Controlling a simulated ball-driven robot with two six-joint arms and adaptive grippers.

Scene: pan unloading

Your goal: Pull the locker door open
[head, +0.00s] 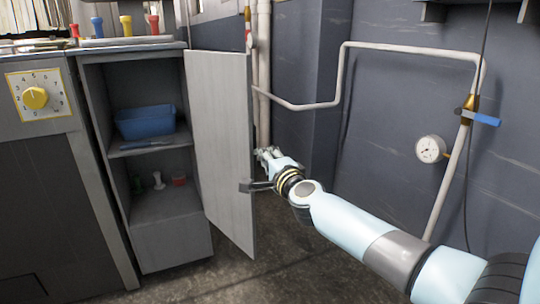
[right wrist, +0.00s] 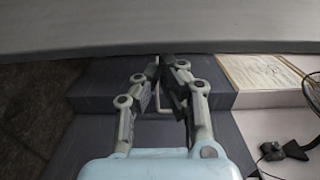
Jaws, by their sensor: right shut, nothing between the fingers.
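The grey locker door (head: 222,150) stands open, swung out to the right of the locker (head: 172,245). Its shelves show in the head view. My right gripper (head: 264,153) is just right of the door's free edge, on the door's outer side. In the right wrist view the door (right wrist: 160,28) spans the top as a wide grey panel. The right fingertips (right wrist: 167,62) are close together with nothing between them, right by the door's edge; I cannot tell whether they touch it. My left gripper is not in view.
A blue bin (head: 146,122) sits on the locker's upper shelf, with small items below. A cooker with a yellow dial (head: 35,98) stands left. White pipes (head: 300,106) and a gauge (head: 430,149) are on the right wall. The floor before the locker (head: 190,288) is clear.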

